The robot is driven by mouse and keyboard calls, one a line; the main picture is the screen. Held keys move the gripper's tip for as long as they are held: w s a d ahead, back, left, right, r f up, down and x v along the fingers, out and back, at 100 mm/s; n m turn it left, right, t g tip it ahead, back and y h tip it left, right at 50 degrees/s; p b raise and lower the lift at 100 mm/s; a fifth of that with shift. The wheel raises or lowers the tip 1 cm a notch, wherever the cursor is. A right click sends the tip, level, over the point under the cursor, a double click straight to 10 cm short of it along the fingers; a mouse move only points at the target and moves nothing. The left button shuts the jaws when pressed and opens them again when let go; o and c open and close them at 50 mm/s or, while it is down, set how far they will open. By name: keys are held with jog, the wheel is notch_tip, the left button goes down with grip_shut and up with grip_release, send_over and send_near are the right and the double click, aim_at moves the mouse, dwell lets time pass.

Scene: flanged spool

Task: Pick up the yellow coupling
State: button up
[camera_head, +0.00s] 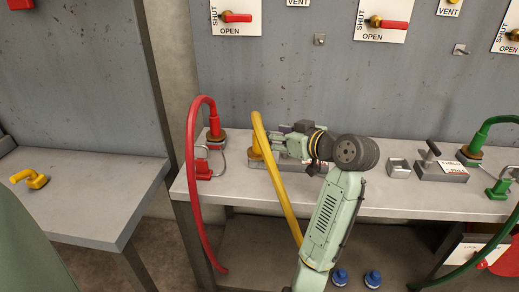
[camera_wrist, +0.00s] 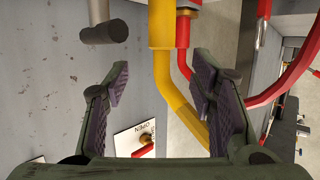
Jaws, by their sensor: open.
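The yellow coupling shows in the wrist view as a thick yellow cylinder (camera_wrist: 162,22) at the top centre, cut off by the frame edge. A bent yellow hose (camera_wrist: 176,92) runs from it down between my fingers. My gripper (camera_wrist: 160,78) is open, with one dark padded finger on each side of the hose and nothing clamped. In the head view my gripper (camera_head: 283,143) is at the bench, just right of the arching yellow hose (camera_head: 276,180). There the coupling is mostly hidden behind the hose and my gripper; a yellow part (camera_head: 253,150) shows beside the hose.
A red hose (camera_head: 192,190) and red coupling (camera_head: 215,130) stand close on the left. A metal block (camera_head: 398,168), a dark-handled block (camera_head: 440,170) and a green coupling (camera_head: 475,150) are to the right. A wall panel (camera_head: 300,75) rises behind.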

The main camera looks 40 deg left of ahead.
aim_at(258, 147)
jog(key=p+x, duration=0.1)
jog(key=x, duration=0.4)
jog(key=p+x, duration=0.1)
jog(key=x, duration=0.1)
jog(key=shift+a+f+p, duration=0.25)
jog(key=shift+f+p, duration=0.05)
jog(key=shift+f, duration=0.2)
grip_shut()
jog(key=shift+r, duration=0.1)
dwell(0.5)
